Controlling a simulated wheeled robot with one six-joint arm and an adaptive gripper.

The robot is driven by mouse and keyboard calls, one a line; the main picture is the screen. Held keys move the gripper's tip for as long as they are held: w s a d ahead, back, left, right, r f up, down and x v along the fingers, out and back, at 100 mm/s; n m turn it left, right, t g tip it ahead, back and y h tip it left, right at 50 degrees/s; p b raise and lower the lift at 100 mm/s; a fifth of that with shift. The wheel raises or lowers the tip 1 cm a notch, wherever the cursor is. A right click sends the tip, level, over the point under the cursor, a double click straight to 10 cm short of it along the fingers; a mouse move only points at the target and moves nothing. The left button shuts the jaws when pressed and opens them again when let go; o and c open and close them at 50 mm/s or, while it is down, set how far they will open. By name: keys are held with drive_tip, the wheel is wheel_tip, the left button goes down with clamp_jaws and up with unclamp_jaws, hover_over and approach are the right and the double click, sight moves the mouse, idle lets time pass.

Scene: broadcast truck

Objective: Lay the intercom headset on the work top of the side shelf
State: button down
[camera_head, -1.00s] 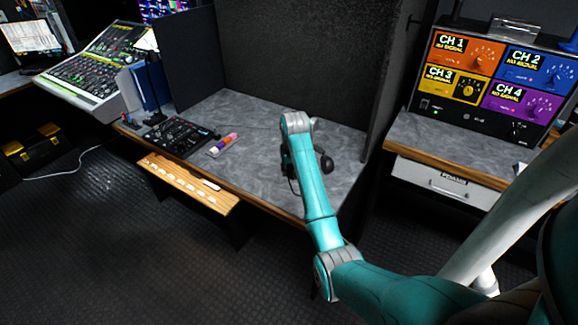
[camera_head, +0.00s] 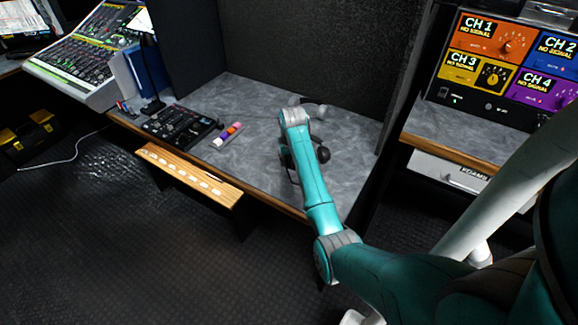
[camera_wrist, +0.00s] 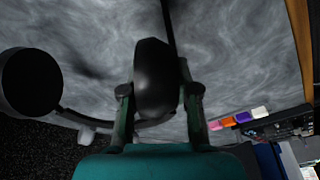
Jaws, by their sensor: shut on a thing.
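The black intercom headset shows in the wrist view, with one ear cup (camera_wrist: 156,75) between my two fingers and the other cup (camera_wrist: 28,82) at the left. Its dark band curves below the cups. My gripper (camera_wrist: 158,90) is shut on the near cup. In the head view my forearm hides most of the headset; a dark cup (camera_head: 322,154) shows just right of the arm. The headset is over a grey marbled work top (camera_head: 352,140). I cannot tell whether it touches it. Another grey top (camera_head: 440,122) stands at the right, above a drawer.
A channel panel (camera_head: 505,60) fills the back of the right top. On the middle top lie a black control box (camera_head: 180,128) and coloured markers (camera_head: 227,135). Dark partitions (camera_head: 300,45) wall it in. A wooden ledge (camera_head: 190,173) juts from its front.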

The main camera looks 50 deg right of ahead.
drive_tip(key=shift+f, duration=1.85)
drive_tip(key=c, duration=0.8)
unclamp_jaws()
drive_tip(key=shift+c, duration=0.2)
drive_tip(key=v, duration=1.2)
